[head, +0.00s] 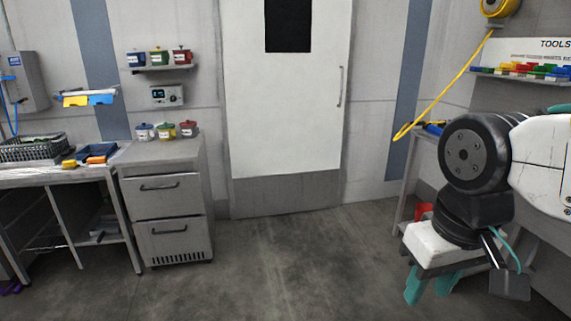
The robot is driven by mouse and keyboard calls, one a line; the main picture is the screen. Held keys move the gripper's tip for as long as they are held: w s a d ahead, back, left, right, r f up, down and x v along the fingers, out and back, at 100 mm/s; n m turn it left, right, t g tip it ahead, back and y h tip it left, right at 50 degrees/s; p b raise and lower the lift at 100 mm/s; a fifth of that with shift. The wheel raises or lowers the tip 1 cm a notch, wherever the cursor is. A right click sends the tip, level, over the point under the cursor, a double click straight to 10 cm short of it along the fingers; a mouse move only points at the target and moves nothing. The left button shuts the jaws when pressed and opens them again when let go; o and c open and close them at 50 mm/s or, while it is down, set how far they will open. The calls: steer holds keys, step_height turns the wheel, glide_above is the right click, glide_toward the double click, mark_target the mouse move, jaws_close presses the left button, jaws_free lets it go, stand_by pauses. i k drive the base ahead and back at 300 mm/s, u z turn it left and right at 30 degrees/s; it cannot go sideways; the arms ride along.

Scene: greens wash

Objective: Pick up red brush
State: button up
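My gripper (429,293) hangs low at the right of the head view, pointing down. Its two teal fingers are apart, with nothing seen between them. No red brush can be made out for certain. A row of small coloured items (520,68), some of them red, lies on a wall shelf under a TOOLS sign at the upper right, above and behind my arm. They are too small to tell whether one is a brush. A red object (424,211) shows behind my arm, partly hidden, and I cannot tell what it is.
A grey drawer cabinet (167,205) with lidded pots stands left of a white door (285,110). A steel table (75,172) with a wire basket (33,149) is at the far left. A yellow hose (450,92) hangs at the right. The middle floor is clear.

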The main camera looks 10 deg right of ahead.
mark_target(521, 70)
steer(key=i, duration=2)
steer(key=z, duration=0.65)
steer(key=i, duration=2)
steer(key=z, duration=1.45)
steer(key=i, duration=1.35)
steer(key=z, duration=0.5)
